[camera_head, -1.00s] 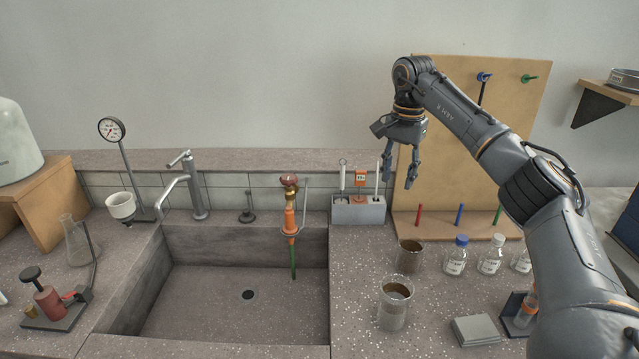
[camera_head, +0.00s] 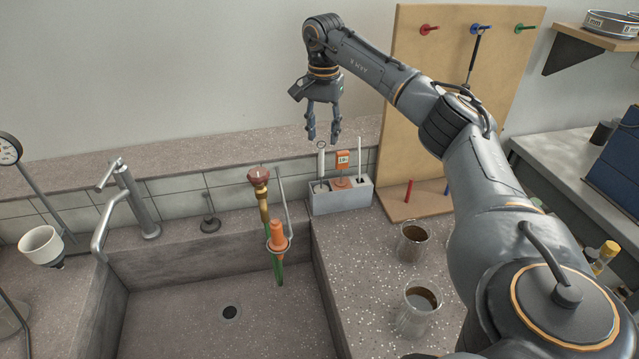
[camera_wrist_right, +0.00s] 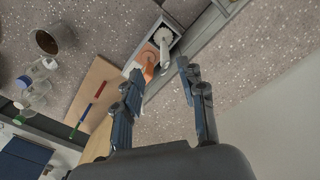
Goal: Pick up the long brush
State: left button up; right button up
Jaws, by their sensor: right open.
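A grey holder (camera_head: 350,203) stands on the bench behind the sink's right corner. A slim white-handled brush (camera_head: 321,163) with a ring at its top stands upright in its left part. In the right wrist view the brush (camera_wrist_right: 164,45) shows a round white head near the holder. My right gripper (camera_head: 323,140) is open, pointing down just above the brush's top. In the right wrist view the brush lies between the lines of the open fingers (camera_wrist_right: 160,71). I cannot tell whether its top is between the fingertips. My left gripper is out of view.
An orange tagged tool (camera_head: 342,165) and another thin stick (camera_head: 359,158) stand in the same holder, close by. An orange hose fitting (camera_head: 278,237) hangs at the sink. A pegboard (camera_head: 420,120) stands to the right, with brown-filled beakers (camera_head: 412,243) in front.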

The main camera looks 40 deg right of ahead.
aim_at(322, 147)
jog(key=f, duration=0.4)
jog(key=shift+w, duration=0.2)
jog(key=shift+f+p, duration=0.35)
jog(key=shift+f, duration=0.15)
jog(key=f, duration=0.3)
jog(key=f+p, duration=0.1)
jog(key=shift+w+d+f, duration=0.2)
jog(key=shift+w+f, duration=0.1)
grip_shut()
